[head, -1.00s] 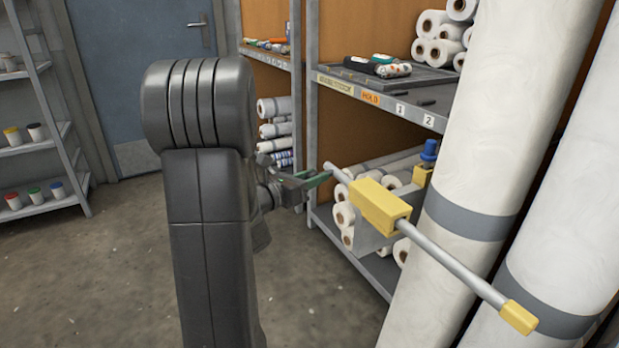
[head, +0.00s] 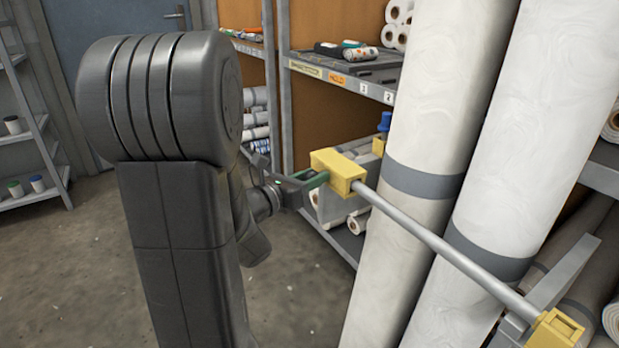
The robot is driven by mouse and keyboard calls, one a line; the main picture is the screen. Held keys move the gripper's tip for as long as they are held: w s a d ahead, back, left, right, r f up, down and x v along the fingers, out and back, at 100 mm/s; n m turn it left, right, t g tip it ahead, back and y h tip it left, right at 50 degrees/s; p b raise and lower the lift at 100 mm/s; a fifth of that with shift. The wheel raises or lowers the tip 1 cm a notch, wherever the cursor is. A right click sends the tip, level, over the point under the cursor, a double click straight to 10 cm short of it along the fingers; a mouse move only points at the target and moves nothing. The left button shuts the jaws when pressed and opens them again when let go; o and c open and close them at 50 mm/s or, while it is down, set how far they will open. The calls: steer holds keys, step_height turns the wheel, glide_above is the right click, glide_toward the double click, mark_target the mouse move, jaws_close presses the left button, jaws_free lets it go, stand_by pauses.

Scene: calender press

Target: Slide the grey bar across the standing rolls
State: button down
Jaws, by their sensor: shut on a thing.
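The grey bar (head: 440,245) slants from the left yellow block (head: 338,172) down to the right, crossing in front of two tall standing white rolls, one on the left (head: 420,120) and one on the right (head: 520,140). Each roll has a grey band. My gripper (head: 318,181) is shut on the bar's left end, close against the left yellow block; the block partly hides the grip. The bar's right end meets a yellow piece (head: 556,334) by a grey bracket (head: 562,275) at the lower right. I cannot tell whether it sits inside that piece.
A blue knob (head: 385,121) stands behind the left yellow block. A shelf rack (head: 340,78) with rolls and tools is behind it. More rolls lie at the right edge. Open floor (head: 300,290) lies below my gripper.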

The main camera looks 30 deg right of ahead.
steer(key=shift+s+f, duration=0.1)
steer(key=shift+s, duration=0.05)
steer(key=c, duration=1)
jaws_free()
steer(key=shift+s, duration=0.15)
steer(key=shift+a, duration=0.25)
steer(key=p+v, duration=0.2)
steer(key=v, duration=1.1)
steer(key=shift+a+p, duration=0.15)
steer(key=shift+p, duration=0.2)
steer(key=shift+b+x, duration=1.35)
steer(key=shift+x, duration=5.55)
